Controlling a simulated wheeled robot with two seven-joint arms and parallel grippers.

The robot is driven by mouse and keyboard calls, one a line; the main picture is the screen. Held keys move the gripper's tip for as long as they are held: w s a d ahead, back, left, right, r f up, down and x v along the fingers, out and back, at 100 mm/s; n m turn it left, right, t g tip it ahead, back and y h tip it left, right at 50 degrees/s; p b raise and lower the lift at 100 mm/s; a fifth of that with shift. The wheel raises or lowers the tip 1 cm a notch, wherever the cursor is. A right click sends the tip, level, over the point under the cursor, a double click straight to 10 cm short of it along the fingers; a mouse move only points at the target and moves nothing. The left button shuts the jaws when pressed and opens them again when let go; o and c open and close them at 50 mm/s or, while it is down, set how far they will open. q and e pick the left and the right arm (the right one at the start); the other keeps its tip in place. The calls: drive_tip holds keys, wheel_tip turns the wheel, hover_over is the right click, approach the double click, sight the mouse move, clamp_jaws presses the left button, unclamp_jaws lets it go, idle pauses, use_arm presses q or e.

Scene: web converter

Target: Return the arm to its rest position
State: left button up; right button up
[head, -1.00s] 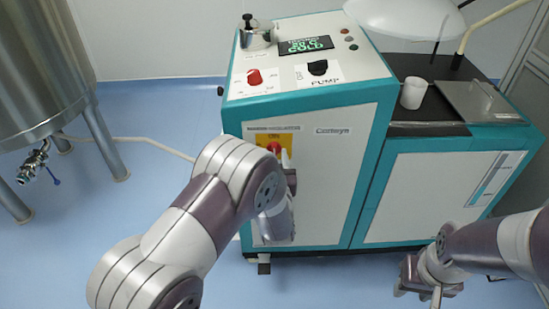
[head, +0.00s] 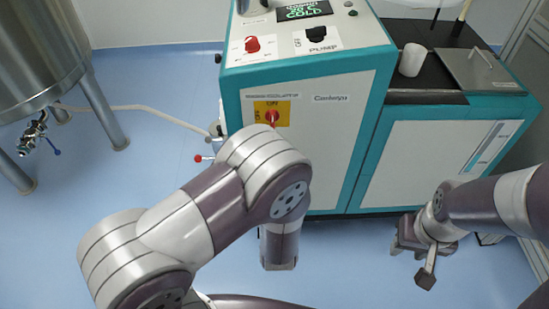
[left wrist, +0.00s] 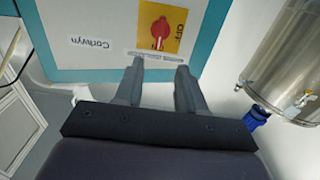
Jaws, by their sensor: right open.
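My left arm (head: 215,215) reaches in from the lower left in the head view, bent in front of the machine. Its hand hangs below the elbow there, with the fingers hidden. In the left wrist view my left gripper (left wrist: 160,67) has its two fingers apart, with nothing between them. Beyond them is the red rotary switch (left wrist: 160,28) on its yellow plate, apart from the fingers. The switch also shows on the machine's front in the head view (head: 271,117). My right gripper (head: 414,256) is open and empty at the right, low in front of the cabinet.
The teal and white machine (head: 335,150) stands ahead, with a red knob and a pump switch on top. A white cup (head: 412,60) stands on the black counter. A steel tank (head: 40,50) is at the left.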

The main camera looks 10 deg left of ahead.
use_arm(q)
drive_tip(key=s+d+f+m+g+h, duration=0.1)
drive_tip(key=s+d+f+g+h, duration=0.1)
drive_tip(key=d+f+g+h, duration=0.3)
drive_tip(key=s+f+m+g, duration=0.2)
drive_tip(key=s+f+g, duration=0.15)
drive_tip(key=f, duration=0.25)
drive_tip(key=s+a+r+m+g, duration=0.2)
drive_tip(key=s+a+r+g, duration=0.35)
drive_tip(key=s+g, duration=0.35)
drive_tip(key=w+a+r+n+t, duration=0.2)
drive_tip(key=a+r, duration=0.3)
drive_tip(key=a, duration=0.1)
wheel_tip(320, 180, up, 24)
drive_tip(key=p, duration=2.4)
drive_tip(key=shift+s+d, duration=0.15)
drive_tip(key=shift+s, duration=0.1)
